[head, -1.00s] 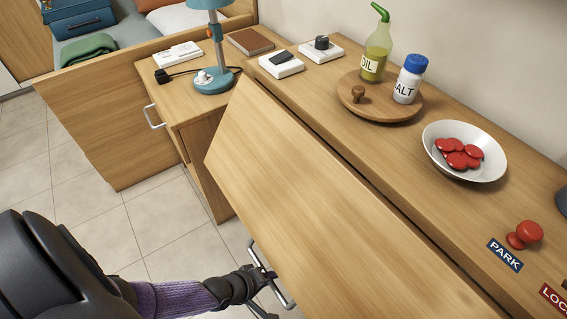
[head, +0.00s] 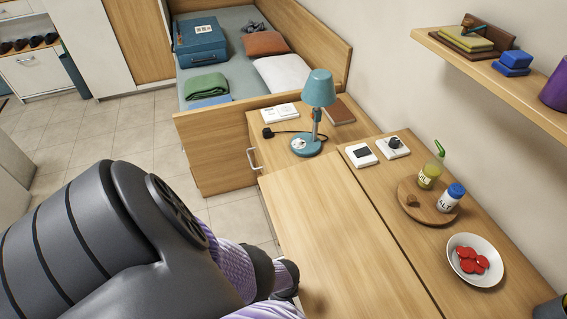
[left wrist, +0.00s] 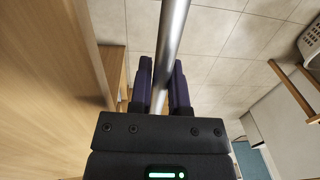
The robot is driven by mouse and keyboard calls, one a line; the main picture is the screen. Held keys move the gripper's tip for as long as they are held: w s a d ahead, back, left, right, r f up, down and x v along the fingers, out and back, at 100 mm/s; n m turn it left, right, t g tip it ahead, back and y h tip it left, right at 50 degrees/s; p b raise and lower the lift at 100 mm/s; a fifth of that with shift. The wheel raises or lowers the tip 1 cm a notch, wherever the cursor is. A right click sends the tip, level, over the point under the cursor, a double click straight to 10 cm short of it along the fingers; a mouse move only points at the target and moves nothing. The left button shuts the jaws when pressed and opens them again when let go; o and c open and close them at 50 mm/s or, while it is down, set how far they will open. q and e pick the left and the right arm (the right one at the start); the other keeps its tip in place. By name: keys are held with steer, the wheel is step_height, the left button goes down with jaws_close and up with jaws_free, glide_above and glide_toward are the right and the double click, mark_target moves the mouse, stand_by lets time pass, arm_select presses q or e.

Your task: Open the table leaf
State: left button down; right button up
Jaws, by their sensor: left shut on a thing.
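The table leaf (head: 340,235) is a wooden panel hinged along the front of the wooden counter. It looks raised, about level with the counter top, with a thin dark seam between them. In the left wrist view, my left gripper (left wrist: 168,76) is shut on the leaf's metal bar handle (left wrist: 173,28), one dark finger on each side of it. The leaf's wood (left wrist: 45,90) fills the left of that view. In the head view my left arm covers the lower left, and the handle and fingertips are hidden. My right gripper is not in view.
On the counter stand a round wooden tray (head: 409,207) with oil bottle (head: 429,176) and salt jar (head: 451,198), and a white bowl (head: 462,246) of red pieces. A bedside cabinet with a blue lamp (head: 319,90) stands beyond the leaf. A shelf (head: 500,75) overhangs the right.

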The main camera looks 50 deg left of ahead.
arm_select(q)
steer(key=shift+s+a+r+p, duration=0.1)
steer(key=shift+r+p, duration=1.35)
steer(key=shift+r, duration=0.55)
steer(key=c, duration=0.6)
jaws_free()
steer(key=shift+r, duration=0.1)
steer(key=r+p, duration=0.9)
steer(key=shift+w+r, duration=0.3)
steer(key=shift+r, duration=0.05)
